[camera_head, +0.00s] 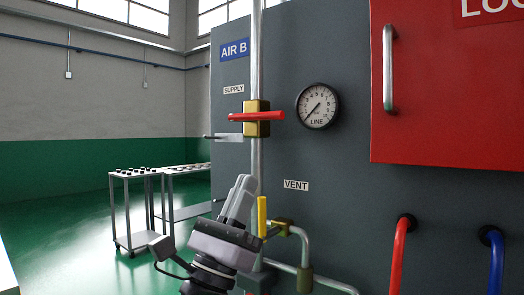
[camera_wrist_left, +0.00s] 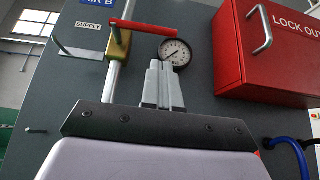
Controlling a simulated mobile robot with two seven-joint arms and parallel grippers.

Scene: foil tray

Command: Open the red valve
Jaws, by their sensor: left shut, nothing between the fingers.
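The red valve handle (camera_head: 250,117) lies horizontal, across the vertical pipe, on a brass valve body (camera_head: 257,129) below the SUPPLY label. In the left wrist view the red handle (camera_wrist_left: 140,27) and its brass body (camera_wrist_left: 118,46) are at the upper left of the fingers. My left gripper (camera_head: 245,180) is below the valve, pointing up, with its fingers shut and empty. In the left wrist view the shut fingers (camera_wrist_left: 161,66) stand apart from the handle. My right gripper is not in view.
A gauge (camera_head: 318,106) is right of the valve. A yellow lever (camera_head: 262,216) stands upright close to my left gripper, below the VENT label (camera_head: 296,185). A grey bracket (camera_head: 226,138) sticks out left of the pipe. A red box (camera_head: 447,90) is at upper right.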

